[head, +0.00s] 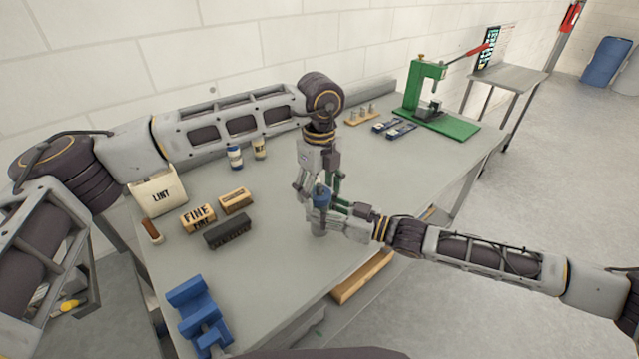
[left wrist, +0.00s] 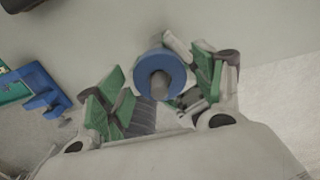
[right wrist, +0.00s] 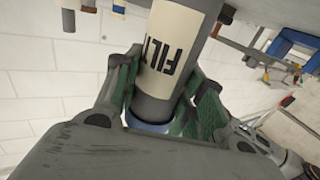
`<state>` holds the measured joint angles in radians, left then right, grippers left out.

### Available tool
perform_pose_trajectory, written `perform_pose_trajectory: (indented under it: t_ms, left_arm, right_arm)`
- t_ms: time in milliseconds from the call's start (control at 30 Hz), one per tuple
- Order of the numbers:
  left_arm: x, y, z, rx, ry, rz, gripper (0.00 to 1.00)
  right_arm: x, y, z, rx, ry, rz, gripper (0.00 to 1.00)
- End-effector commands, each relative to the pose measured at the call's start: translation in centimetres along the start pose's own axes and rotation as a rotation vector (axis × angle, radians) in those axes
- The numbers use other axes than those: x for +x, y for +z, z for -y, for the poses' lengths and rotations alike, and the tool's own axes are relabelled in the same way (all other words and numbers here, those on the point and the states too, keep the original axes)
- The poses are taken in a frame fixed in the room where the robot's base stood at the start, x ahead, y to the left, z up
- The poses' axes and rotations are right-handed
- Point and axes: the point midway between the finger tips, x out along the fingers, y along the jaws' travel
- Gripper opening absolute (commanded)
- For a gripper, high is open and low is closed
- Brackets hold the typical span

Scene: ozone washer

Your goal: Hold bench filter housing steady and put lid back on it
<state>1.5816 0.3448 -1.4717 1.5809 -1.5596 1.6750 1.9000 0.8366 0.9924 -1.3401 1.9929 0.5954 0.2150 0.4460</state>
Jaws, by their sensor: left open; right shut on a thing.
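The filter housing (head: 319,229) stands upright on the bench, a grey cylinder with a cream label. In the right wrist view the housing (right wrist: 172,45) is between the right gripper's green-padded fingers (right wrist: 160,88), which are shut on it. The blue lid (head: 321,194) is at the top of the housing; the left wrist view shows it as a blue ring (left wrist: 143,72) around a grey knob. The lid appears to touch the housing, but I cannot tell whether it is fully seated. My left gripper (head: 319,186) is open, pointing down around the lid. My right gripper (head: 331,209) comes in from the right.
A blue stand (head: 197,308) is at the front left. A green press (head: 432,105) stands at the far right.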

Motion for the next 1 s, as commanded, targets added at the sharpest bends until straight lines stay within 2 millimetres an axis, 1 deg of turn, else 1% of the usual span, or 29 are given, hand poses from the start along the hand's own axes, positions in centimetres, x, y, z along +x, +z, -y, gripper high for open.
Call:
perform_pose_trajectory:
  t_ms: [267, 367, 600, 667, 867, 1000]
  left_arm:
    - [0.10, -0.01, 0.00, 0.000, 0.000, 0.000, 0.68]
    - [0.09, -0.01, 0.00, 0.000, 0.000, 0.000, 0.58]
    - [0.09, -0.02, 0.00, 0.000, 0.000, 0.000, 0.27]
    - [0.09, -0.02, 0.00, 0.000, 0.000, 0.000, 0.21]
    - [0.09, -0.03, 0.01, 0.032, 0.000, 0.000, 0.21]
    - [0.10, -0.03, 0.01, 0.114, 0.000, 0.000, 0.21]
  right_arm:
    - [0.02, -0.13, 0.00, -0.001, -0.001, -0.002, 0.00]
    - [0.02, -0.13, 0.01, -0.001, -0.001, -0.002, 0.00]
    - [0.02, -0.13, 0.01, -0.001, -0.001, -0.002, 0.00]
    - [0.03, -0.13, 0.02, -0.001, -0.001, -0.002, 0.00]
    - [0.03, -0.14, 0.03, -0.001, -0.001, -0.003, 0.00]
    - [0.03, -0.14, 0.03, -0.001, -0.001, -0.003, 0.00]
